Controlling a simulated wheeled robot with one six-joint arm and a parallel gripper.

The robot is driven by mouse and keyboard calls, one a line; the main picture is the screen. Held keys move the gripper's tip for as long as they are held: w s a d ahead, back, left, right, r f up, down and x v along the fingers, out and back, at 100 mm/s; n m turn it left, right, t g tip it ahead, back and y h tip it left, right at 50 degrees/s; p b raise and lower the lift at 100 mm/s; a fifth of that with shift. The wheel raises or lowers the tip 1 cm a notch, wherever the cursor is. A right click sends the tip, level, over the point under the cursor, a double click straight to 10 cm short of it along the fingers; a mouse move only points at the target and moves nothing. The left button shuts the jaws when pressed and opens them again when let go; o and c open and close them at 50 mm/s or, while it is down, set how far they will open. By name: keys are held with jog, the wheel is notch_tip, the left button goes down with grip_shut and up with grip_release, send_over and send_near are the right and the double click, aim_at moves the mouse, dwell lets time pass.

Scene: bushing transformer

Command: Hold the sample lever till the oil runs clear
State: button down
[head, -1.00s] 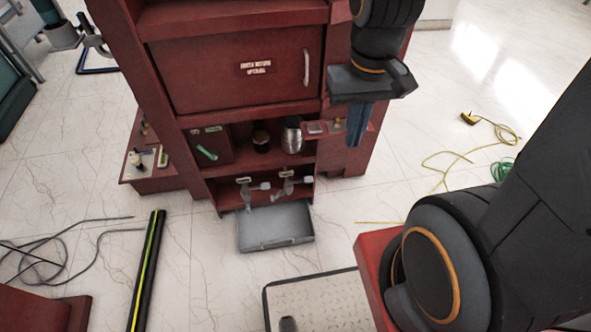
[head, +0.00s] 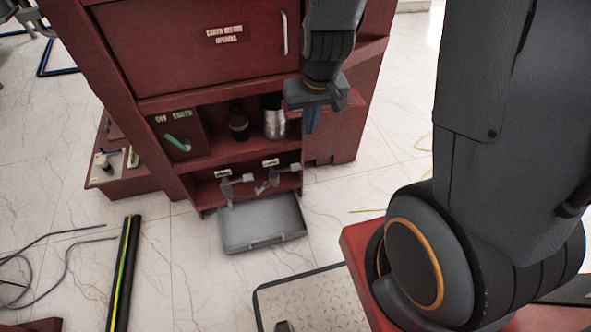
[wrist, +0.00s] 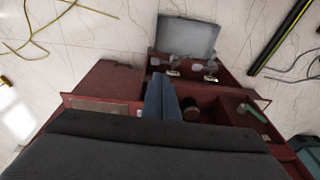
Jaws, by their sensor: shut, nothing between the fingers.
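Two grey lever taps sit side by side in the low bay of the red cabinet: a left tap (head: 229,189) and a right tap (head: 265,184). Each has a small pale label above it, too small to read, so I cannot tell which is the sample lever. A grey tray (head: 240,243) lies below and in front of them. My gripper (head: 311,128) is shut and empty, with blue fingers pointing down, above and to the right of the taps and apart from them. The wrist view shows the fingers (wrist: 160,90) short of the taps (wrist: 174,65). No oil is visible.
A shelf above the taps holds a silver canister (head: 275,118), a dark jar (head: 238,126) and a panel with a green handle (head: 178,143). A side ledge (head: 350,112) juts out right, near my gripper. A black-and-yellow bar (head: 124,270) and grey cable lie on the floor left.

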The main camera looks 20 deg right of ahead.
jog(key=t+b, duration=0.1)
jog(key=b, duration=0.3)
send_over(300, 169)
jog(key=s+a, duration=0.1)
jog(key=s, duration=0.4)
notch_tip(300, 169, down, 10)
jog(key=shift+s+f, duration=0.15)
jog(key=b+x, duration=0.2)
jog(key=x, duration=0.4)
jog(key=b+x, duration=0.2)
jog(key=x, duration=0.5)
jog(key=b+x, duration=0.2)
jog(key=x, duration=0.5)
jog(key=shift+d, duration=0.3)
jog(key=f, duration=0.1)
jog(key=d+f+p, duration=0.1)
jog(key=f, duration=0.1)
jog(key=shift+d+f, duration=0.1)
jog(key=shift+f, duration=0.65)
jog(key=shift+s+f, duration=0.1)
jog(key=shift+s, duration=0.05)
jog(key=shift+s, duration=0.1)
